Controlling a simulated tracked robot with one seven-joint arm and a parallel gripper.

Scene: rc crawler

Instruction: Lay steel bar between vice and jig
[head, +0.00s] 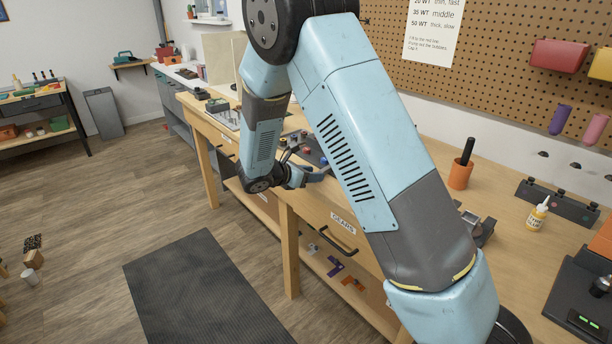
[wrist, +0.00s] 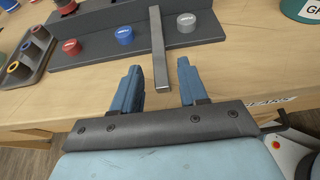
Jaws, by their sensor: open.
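My gripper (wrist: 159,75) is open in the wrist view, its two blue fingers apart at the front of the bench. A steel bar (wrist: 157,48) shows as a long grey strip between the finger lines, its near end close to the fingertips. Neither finger visibly touches it. The bar lies across or against a dark grey rack (wrist: 95,52); which one I cannot tell. In the head view my gripper (head: 320,173) is at the bench edge, partly behind my arm. A small grey metal device (head: 480,230), possibly the vice, sits right of my arm. I cannot identify the jig.
Red (wrist: 72,46), blue (wrist: 124,35) and grey (wrist: 186,22) round pieces sit on the rack. A tray of rings (wrist: 30,55) stands at left. An orange cup (head: 460,174) and a glue bottle (head: 538,213) stand on the bench. A dark mat (head: 200,290) lies on the floor.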

